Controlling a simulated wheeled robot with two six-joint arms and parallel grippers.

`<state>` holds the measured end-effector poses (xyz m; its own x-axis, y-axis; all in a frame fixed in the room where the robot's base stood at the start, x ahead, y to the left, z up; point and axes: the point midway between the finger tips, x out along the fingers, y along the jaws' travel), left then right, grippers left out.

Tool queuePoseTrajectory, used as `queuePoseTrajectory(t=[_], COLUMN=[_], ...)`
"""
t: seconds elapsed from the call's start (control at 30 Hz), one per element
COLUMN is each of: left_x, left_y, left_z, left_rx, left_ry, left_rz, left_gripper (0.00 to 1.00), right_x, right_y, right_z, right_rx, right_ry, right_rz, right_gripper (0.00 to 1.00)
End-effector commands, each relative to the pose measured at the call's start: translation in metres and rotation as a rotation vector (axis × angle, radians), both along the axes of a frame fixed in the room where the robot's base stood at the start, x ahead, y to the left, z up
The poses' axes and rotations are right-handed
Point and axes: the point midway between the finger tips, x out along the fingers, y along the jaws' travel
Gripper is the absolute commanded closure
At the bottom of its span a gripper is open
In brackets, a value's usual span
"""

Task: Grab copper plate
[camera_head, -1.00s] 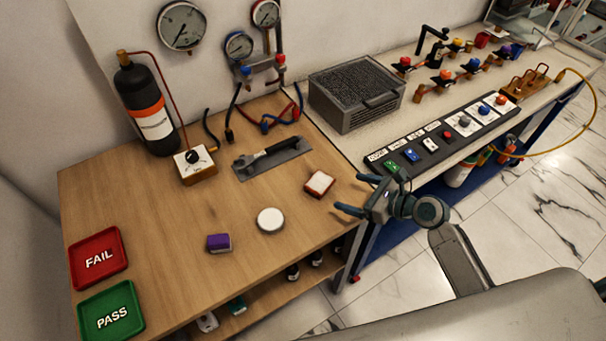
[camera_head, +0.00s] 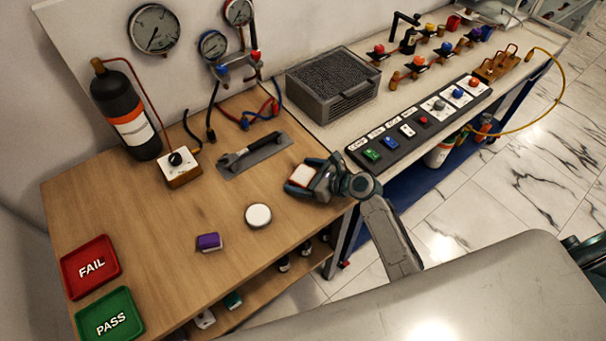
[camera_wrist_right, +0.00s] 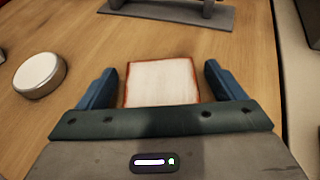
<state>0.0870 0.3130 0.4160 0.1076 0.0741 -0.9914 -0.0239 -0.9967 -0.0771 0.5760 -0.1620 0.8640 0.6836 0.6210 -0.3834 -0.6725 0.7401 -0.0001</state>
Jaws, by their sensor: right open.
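The copper plate (camera_head: 303,173) is a small square piece with a pale top and reddish-copper edges. It lies on the wooden table near its right side. My right gripper (camera_head: 300,177) is open around it, with one finger on each side. In the right wrist view the plate (camera_wrist_right: 163,84) sits between the two blue fingers (camera_wrist_right: 160,72), with a small gap visible on each side.
A white round disc (camera_head: 258,215) and a purple block (camera_head: 208,242) lie to the left. Red FAIL (camera_head: 90,267) and green PASS (camera_head: 109,314) trays sit at the front left. A button panel (camera_head: 420,123) stands to the right.

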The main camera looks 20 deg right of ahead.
Motion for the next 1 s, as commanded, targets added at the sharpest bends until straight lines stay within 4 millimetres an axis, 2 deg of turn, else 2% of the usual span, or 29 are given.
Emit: queuePoseTrajectory(t=[0.23,0.5,0.57,0.87,1.0], left_x=[-0.002,-0.006,-0.007,-0.006,-0.006], left_y=[0.000,-0.001,-0.001,-0.002,-0.002], left_z=[0.000,-0.001,-0.001,-0.001,-0.003], left_rx=[0.000,-0.001,-0.001,-0.002,-0.002], left_ry=[0.003,0.009,0.009,0.009,0.009], left_rz=[0.000,0.001,0.001,0.000,0.001], left_gripper=[0.51,0.51,0.51,0.51,0.51], right_x=[0.001,0.001,0.002,0.002,0.002], right_y=[0.001,0.001,0.001,0.001,0.001], right_z=[-0.001,-0.001,0.000,0.002,0.010], right_rx=[-0.001,0.000,0.001,0.000,0.000], right_ry=[-0.001,0.000,-0.002,-0.003,-0.004], right_rz=[0.000,0.000,0.000,0.001,0.001], right_gripper=[0.11,0.64,0.72,0.72,0.72])
